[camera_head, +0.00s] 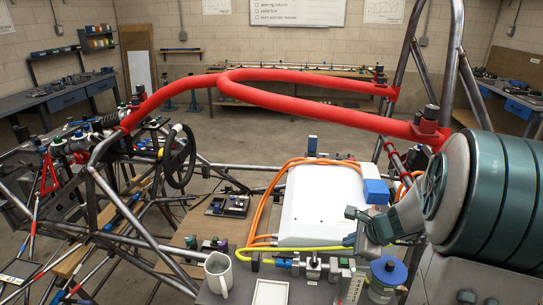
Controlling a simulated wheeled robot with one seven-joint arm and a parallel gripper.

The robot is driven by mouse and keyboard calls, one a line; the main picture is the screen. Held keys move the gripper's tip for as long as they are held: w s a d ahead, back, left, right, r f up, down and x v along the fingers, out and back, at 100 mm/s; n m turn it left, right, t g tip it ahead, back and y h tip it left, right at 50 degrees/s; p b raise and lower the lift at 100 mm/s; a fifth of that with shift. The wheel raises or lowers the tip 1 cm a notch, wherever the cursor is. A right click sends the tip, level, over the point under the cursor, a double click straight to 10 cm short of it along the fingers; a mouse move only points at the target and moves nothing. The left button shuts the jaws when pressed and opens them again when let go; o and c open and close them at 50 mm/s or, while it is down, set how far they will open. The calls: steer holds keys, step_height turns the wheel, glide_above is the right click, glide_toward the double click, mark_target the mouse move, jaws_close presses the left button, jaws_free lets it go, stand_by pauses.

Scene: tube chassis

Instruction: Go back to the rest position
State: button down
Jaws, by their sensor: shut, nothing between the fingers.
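My gripper (362,226) is at the lower right of the head view, at the end of my grey-green arm, which comes in from the right edge. It points left. It shows in front of the white box's (322,205) lower right corner and the blue block (376,191) is just above it in the picture. The fingers are small and dark here; they are shut with nothing held. I cannot tell whether the gripper touches anything.
Red tubes (300,78) of the chassis arch across the middle. A steering wheel (179,156) is at left. A white mug (218,272), a white tray (270,292) and a blue-capped jar (387,277) stand near the front. Orange cables (266,200) run beside the box. Open floor shows behind.

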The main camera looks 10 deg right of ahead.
steer(key=s+a+r+n+g, duration=0.2)
steer(key=s+a+r+n, duration=0.35)
steer(key=a+n, duration=0.5)
steer(key=s+a+r+n+h, duration=0.1)
steer(key=s+r+n, duration=0.1)
steer(key=s+n, duration=0.3)
steer(key=s+a+r+n+g+h, duration=0.1)
steer(key=s+a+n+h, duration=0.1)
steer(key=s+n, duration=0.4)
steer(key=shift+s+a+r, duration=0.15)
steer(key=shift+s+r, duration=0.2)
steer(key=shift+s, duration=0.5)
steer(key=shift+s+n, duration=0.1)
steer(key=shift+n, duration=0.15)
